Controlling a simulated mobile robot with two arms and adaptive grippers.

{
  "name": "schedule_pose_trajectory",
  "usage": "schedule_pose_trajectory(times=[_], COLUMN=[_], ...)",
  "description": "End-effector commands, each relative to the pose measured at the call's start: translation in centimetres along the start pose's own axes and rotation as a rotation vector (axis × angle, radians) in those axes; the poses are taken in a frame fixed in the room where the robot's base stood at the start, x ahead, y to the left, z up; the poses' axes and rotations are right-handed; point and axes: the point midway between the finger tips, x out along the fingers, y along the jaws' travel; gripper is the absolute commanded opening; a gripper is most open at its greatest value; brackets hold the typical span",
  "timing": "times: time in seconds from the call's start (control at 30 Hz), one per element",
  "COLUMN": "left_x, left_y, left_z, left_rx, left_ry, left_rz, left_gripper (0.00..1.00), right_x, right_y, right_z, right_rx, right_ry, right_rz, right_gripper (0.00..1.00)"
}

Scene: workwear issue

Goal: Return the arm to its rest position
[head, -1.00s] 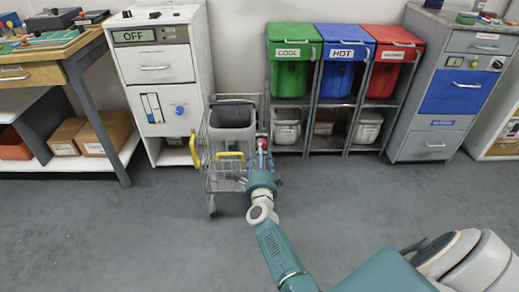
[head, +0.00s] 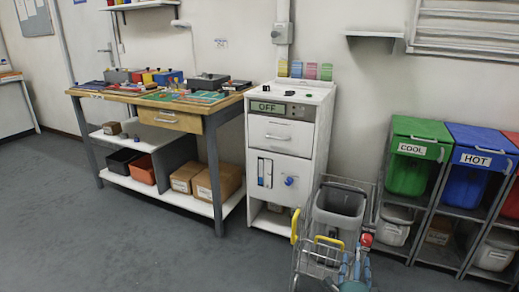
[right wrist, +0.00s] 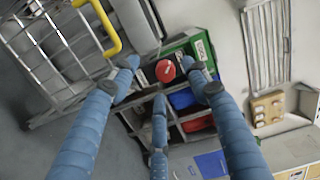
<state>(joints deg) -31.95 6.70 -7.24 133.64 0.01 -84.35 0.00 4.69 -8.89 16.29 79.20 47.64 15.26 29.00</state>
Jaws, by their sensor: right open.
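My right gripper (head: 356,268) shows at the bottom edge of the head view, at the right side of the wire cart (head: 306,258). In the right wrist view the blue fingers of this gripper (right wrist: 160,86) are spread apart. A red round knob with a white mark (right wrist: 166,71) shows between the fingertips; it also shows in the head view (head: 366,240). The fingers are not closed on it, and I cannot tell what it is fixed to. Most of my right arm is out of the head view. My left gripper is not in view.
The cart holds a grey bin (head: 340,209) and has yellow handles (head: 295,227). A white cabinet marked OFF (head: 290,150) stands behind it. A wooden workbench (head: 190,122) is to the left, and green COOL (head: 408,176) and blue HOT (head: 466,188) bins are to the right. Floor at left is clear.

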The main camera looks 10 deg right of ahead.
Motion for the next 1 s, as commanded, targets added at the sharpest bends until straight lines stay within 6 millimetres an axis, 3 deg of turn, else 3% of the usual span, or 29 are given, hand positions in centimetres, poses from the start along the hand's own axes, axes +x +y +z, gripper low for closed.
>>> schedule_pose_trajectory(times=[0.17,0.3,0.37,0.5,0.6,0.8,1.0], left_x=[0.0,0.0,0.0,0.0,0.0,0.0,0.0], left_y=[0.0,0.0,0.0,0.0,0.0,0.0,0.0], left_z=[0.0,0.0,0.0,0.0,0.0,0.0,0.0], left_rx=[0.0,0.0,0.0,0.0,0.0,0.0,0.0], left_ry=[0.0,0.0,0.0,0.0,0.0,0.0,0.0], left_rz=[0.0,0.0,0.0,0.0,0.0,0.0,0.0], left_gripper=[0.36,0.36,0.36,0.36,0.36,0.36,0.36], right_x=[-4.4,-12.0,-15.8,-23.9,-27.9,-33.8,-38.5], right_y=[0.4,3.6,5.4,8.9,10.2,11.3,11.3], right_z=[6.0,10.3,10.8,9.6,7.9,4.2,0.4], right_rx=[-0.333,-0.706,-0.865,-1.167,-1.31,-1.506,-1.649], right_ry=[-0.329,-0.659,-0.79,-1.032,-1.145,-1.303,-1.423], right_rz=[0.031,0.098,0.136,0.232,0.291,0.392,0.485], right_gripper=[0.47,0.47,0.47,0.47,0.47,0.47,0.47])
